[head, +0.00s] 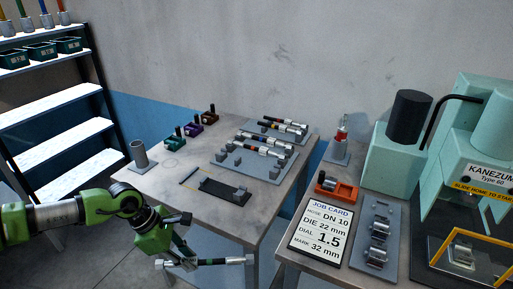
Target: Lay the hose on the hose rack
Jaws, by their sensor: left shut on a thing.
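My left gripper (183,255) is in front of the left table, below its top edge. It is shut on a short dark hose (236,261) with pale metal ends, held roughly level; the gripper's fingers cover part of its middle. The hose rack appears to be the grey plate with upright blocks (222,156) at the back right of the left table. Several similar dark hoses with silver ends and coloured bands lie across its blocks. The held hose is apart from the rack, in front and lower. My right gripper is not in view.
The left table (165,190) carries a grey cup (139,155), a dark flat fixture (222,190) and several small coloured blocks behind. The right table holds a job card (320,232), an orange tray (337,191) and a teal press (475,150). Shelves stand left.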

